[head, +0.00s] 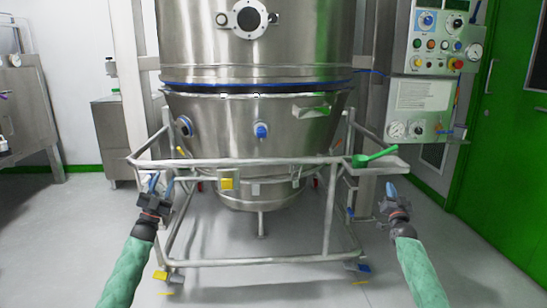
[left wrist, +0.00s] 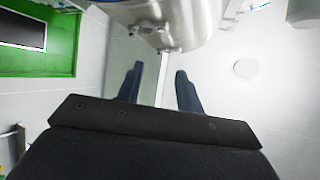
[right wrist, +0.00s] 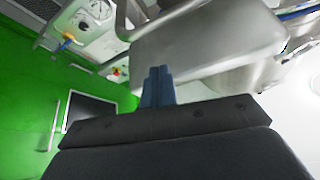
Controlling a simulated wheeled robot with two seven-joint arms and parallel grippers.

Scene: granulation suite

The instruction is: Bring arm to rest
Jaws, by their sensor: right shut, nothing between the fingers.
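My left gripper (head: 160,184) is in front of the left side of the trolley frame. Its blue fingers stand apart with nothing between them, and they also show apart in the left wrist view (left wrist: 155,85). My right gripper (head: 390,192) is to the right of the trolley frame, below the small side tray. Its blue fingers are together and empty in the right wrist view (right wrist: 158,86). Both arms come up from the bottom of the head view in green sleeves, with the grippers pointing up and away.
A steel bowl (head: 220,125) sits in a wheeled tube frame (head: 255,162) straight ahead. A green scoop (head: 375,156) lies on the side tray (head: 398,165) above my right gripper. A control panel (head: 423,95) and a green door (head: 510,150) are at right. Grey floor (head: 90,225) is open at left.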

